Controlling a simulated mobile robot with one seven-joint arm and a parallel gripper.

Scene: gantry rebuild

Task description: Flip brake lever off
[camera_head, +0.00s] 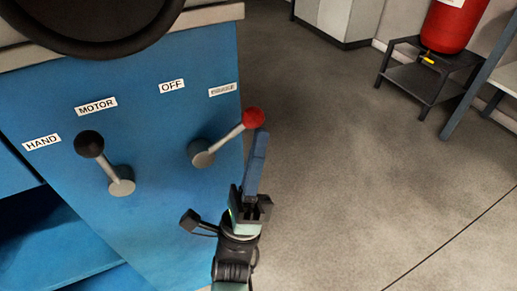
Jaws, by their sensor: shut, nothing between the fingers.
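The brake lever is the lever with the red ball knob (253,118) on the right of the blue panel. Its grey shaft runs from a round grey base (201,153) up and to the right, so the knob leans toward the BRAKE-side label (222,90), whose letters are hard to read. The OFF label (172,86) is to the left of that label. My gripper (260,137) is shut and empty, pointing up, with its blue fingertips right beside the knob at its lower right. I cannot tell whether they touch it.
A second lever with a black knob (89,144) stands on the left of the panel, under the HAND (41,142) and MOTOR (96,106) labels. A dark round rim (95,45) overhangs the panel top. Floor (370,170) to the right is clear; a red cylinder (452,25) stands behind.

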